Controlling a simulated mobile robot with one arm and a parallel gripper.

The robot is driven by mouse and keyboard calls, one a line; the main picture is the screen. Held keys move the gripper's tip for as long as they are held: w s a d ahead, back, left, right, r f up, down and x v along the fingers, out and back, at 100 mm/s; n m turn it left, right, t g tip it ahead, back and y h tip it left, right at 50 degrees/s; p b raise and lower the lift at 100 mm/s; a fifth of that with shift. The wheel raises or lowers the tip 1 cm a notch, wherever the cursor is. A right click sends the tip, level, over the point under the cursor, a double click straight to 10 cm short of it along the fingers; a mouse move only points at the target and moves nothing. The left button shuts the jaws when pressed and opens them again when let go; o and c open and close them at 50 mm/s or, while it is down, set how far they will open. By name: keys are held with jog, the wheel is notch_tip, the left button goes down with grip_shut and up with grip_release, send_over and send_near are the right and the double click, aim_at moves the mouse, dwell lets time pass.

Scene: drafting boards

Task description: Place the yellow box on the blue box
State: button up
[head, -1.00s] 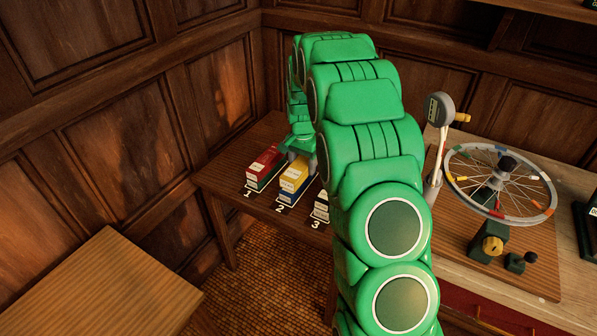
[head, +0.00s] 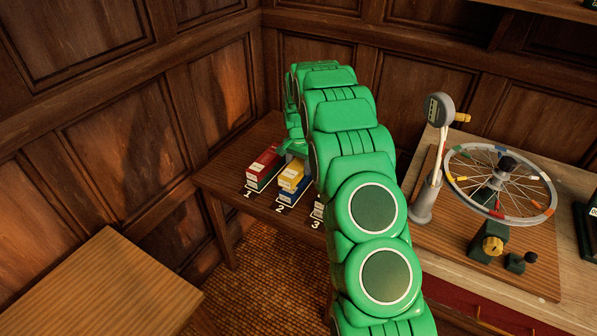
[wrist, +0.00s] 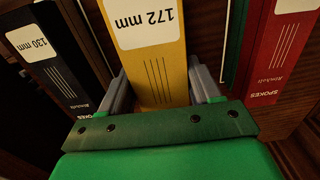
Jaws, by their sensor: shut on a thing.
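The yellow box (head: 291,174) is on the wooden shelf table at the place marked 2, with the blue box (head: 292,193) directly below it. The two look to be touching, but a small gap cannot be ruled out. In the wrist view the yellow box (wrist: 158,60), with a "172 mm" label, lies between both grey fingers of my gripper (wrist: 160,84), which is shut on it. In the head view my arm hides most of the gripper. The blue box is not visible in the wrist view.
A red box (head: 264,161) sits on a green one at place 1, close beside the yellow box. A black box (wrist: 56,58) marked "130 mm" stands on the other side; place 3 is mostly behind my arm. A wheel stand (head: 497,184) occupies the right bench.

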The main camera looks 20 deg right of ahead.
jog(key=shift+w+f, duration=0.15)
jog(key=shift+f, duration=1.6)
jog(key=shift+f, duration=0.1)
jog(key=o, duration=1.2)
